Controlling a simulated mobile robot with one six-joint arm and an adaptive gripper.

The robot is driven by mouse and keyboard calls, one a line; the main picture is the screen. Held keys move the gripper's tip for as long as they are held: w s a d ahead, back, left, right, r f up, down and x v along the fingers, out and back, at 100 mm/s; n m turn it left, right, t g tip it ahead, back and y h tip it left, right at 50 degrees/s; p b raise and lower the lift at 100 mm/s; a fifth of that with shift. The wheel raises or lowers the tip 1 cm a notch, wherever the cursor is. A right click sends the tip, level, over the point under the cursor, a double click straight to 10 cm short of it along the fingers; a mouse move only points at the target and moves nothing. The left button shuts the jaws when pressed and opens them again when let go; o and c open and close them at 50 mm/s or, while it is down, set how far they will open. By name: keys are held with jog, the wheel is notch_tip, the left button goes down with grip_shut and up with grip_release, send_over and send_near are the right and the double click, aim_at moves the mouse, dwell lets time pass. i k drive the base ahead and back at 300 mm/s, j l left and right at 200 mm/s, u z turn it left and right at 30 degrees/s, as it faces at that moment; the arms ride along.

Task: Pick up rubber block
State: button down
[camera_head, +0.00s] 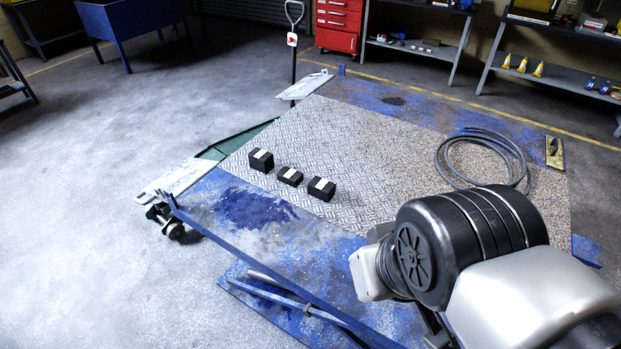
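Three black blocks with white stripes on top, which look like the rubber blocks, stand in a slanting row on the metal tread plate (330,135) of the blue lift platform. The left block (261,160) is farthest back. The middle block (290,177) looks lower than the other two. The right block (321,189) is nearest to me. They stand apart with small gaps, and nothing touches them. Part of my arm fills the lower right of the view, well to the right of the blocks. My gripper's fingers do not show.
A grey hose (480,150) lies coiled on the plate's right side, near a yellow-brown float-like tool (554,152). An upright handle (293,45) rises behind the platform. A red drawer cabinet (339,25) and shelves stand at the back.

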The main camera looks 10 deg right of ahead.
aim_at(259, 160)
jog(key=i+j+z, duration=0.2)
jog(key=z, duration=0.15)
jog(key=i+j+z, duration=0.15)
jog(key=j+z, duration=0.2)
jog(key=i+j+z, duration=0.15)
jog(key=j+z, duration=0.5)
jog(key=i+j, duration=0.1)
jog(key=j, duration=0.65)
jog(key=i+j+z, duration=0.1)
jog(key=j, duration=0.65)
jog(key=i+j, duration=0.15)
jog(key=j, duration=0.65)
jog(key=z, duration=0.05)
